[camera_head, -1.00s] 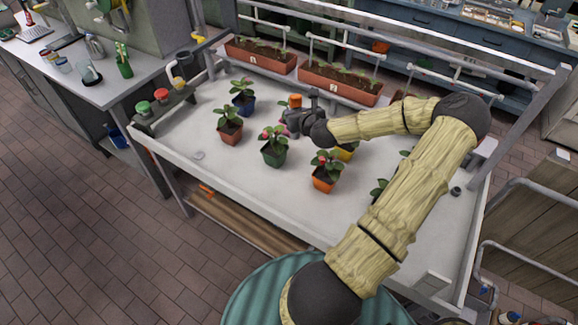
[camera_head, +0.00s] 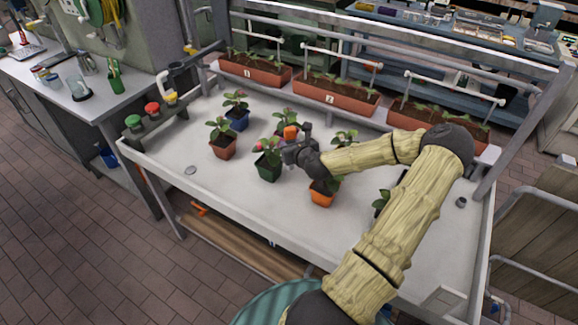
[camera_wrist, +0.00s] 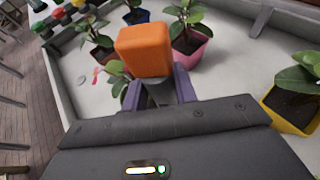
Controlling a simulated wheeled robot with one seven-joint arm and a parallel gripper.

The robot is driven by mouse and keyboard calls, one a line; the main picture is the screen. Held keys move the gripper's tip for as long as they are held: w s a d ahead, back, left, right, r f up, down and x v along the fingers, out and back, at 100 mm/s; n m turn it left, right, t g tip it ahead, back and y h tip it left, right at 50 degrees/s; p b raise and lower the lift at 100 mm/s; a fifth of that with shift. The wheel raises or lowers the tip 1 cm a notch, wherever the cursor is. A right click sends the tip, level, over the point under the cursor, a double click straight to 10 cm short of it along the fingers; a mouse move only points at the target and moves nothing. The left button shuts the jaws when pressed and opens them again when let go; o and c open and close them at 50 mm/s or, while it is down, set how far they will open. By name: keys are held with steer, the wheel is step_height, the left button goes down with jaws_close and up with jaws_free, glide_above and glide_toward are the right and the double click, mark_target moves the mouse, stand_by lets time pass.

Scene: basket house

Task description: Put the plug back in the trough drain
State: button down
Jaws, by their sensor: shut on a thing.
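My gripper (camera_head: 293,151) is above the trough among the potted plants. In the wrist view its purple fingers (camera_wrist: 160,92) are shut on a piece with an orange block top (camera_wrist: 144,50) and a dark grey lower part, seemingly the plug. The orange top also shows in the head view (camera_head: 291,132). A small grey disc (camera_head: 190,169) lies flat near the trough's left front corner, apparently the drain. It seems to show in the wrist view too (camera_wrist: 82,80). The white trough (camera_head: 240,195) has a raised rim.
Potted plants stand close around my gripper: a green pot (camera_head: 268,168), an orange pot (camera_head: 322,193), a terracotta pot (camera_head: 223,147) and a blue pot (camera_head: 237,121). Long planters (camera_head: 335,97) line the back. A small dark cylinder (camera_head: 461,201) stands at right. The left front floor is clear.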

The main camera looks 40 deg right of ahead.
steer(key=shift+f, duration=1.95)
steer(key=shift+f, duration=1.85)
steer(key=shift+f, duration=0.1)
steer(key=c, duration=1.1)
jaws_free()
